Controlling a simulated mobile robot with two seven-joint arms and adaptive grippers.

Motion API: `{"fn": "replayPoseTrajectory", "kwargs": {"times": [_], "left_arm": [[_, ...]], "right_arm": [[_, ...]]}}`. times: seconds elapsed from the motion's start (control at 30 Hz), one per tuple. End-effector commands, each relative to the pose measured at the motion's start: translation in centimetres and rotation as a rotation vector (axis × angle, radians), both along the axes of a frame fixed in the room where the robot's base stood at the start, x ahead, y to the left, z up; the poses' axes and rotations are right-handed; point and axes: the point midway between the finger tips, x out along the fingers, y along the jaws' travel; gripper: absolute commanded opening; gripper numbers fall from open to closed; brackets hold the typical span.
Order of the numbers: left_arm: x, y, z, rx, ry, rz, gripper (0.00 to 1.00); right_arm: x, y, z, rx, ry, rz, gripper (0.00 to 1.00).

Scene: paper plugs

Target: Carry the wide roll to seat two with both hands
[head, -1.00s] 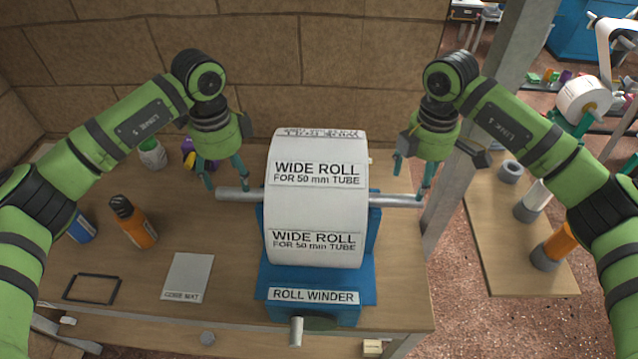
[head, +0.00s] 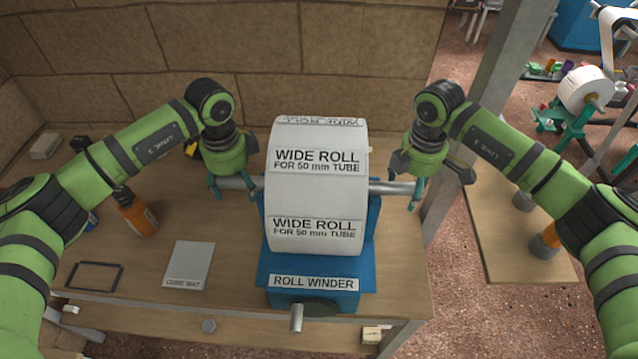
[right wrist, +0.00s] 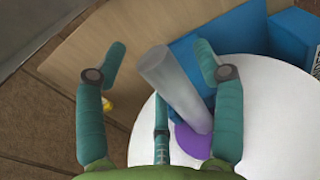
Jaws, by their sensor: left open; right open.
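The wide roll (head: 317,195) is a large white roll labelled "WIDE ROLL FOR 50 mm TUBE". It sits on the blue roll winder (head: 272,268), with a grey metal bar sticking out at both ends. My left gripper (head: 233,193) is open, its fingers around the bar's left end (head: 240,183). My right gripper (head: 402,190) is open at the bar's right end (head: 392,187). In the right wrist view the bar (right wrist: 175,88) lies between the open fingers, and the roll's white end face (right wrist: 268,110) with a purple core is beside them. Seat two is not identifiable.
A grey post (head: 480,110) stands right of my right gripper. A second wooden surface (head: 495,240) is beyond it.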

Motion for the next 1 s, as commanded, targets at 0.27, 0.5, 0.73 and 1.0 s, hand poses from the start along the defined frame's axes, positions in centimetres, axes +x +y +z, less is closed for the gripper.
{"fn": "replayPoseTrajectory", "kwargs": {"times": [0.27, 0.5, 0.73, 1.0], "left_arm": [[0.0, 0.0, 0.0, 0.0, 0.001, 0.0, 0.16], [0.0, 0.0, 0.0, 0.0, 0.001, 0.0, 0.0], [0.1, 0.0, 0.4, -0.002, -0.003, 0.0, 0.0], [0.1, 0.0, 2.0, -0.002, -0.004, 0.0, 0.0]], "right_arm": [[0.0, 0.0, 0.0, 0.0, 0.001, 0.0, 0.16], [0.0, 0.1, 0.0, 0.001, 0.002, 0.002, 0.0], [0.0, 0.1, 0.4, 0.003, -0.001, 0.003, 0.0], [0.0, 0.1, 2.0, 0.004, -0.002, 0.005, 0.0]]}}
